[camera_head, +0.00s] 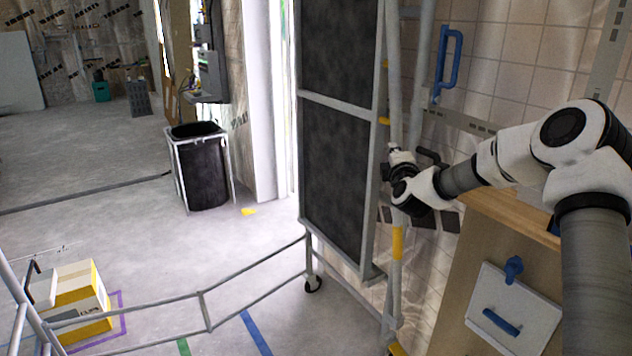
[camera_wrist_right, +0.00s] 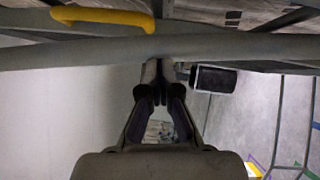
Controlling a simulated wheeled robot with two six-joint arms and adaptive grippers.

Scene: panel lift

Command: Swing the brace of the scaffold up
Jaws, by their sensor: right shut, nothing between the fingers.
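The scaffold is a grey tube frame. It has upright tubes with yellow bands (camera_head: 397,243) beside a tall dark panel (camera_head: 336,170), and low rails (camera_head: 255,298) run toward the lower left. I cannot tell for certain which tube is the brace. My right gripper (camera_head: 396,172) is at the upright tubes, right of the dark panel. In the right wrist view its fingers (camera_wrist_right: 160,75) are shut and empty, close to a grey tube (camera_wrist_right: 220,47) that crosses the picture. A yellow piece (camera_wrist_right: 105,17) shows beyond that tube. My left gripper is not in view.
A wooden cabinet (camera_head: 459,256) with a white panel and blue handles stands at the lower right. A blue handle (camera_head: 447,62) is on the tiled wall. A black bin (camera_head: 204,180) and a yellow-and-white box (camera_head: 82,297) stand on the floor. Open floor lies left.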

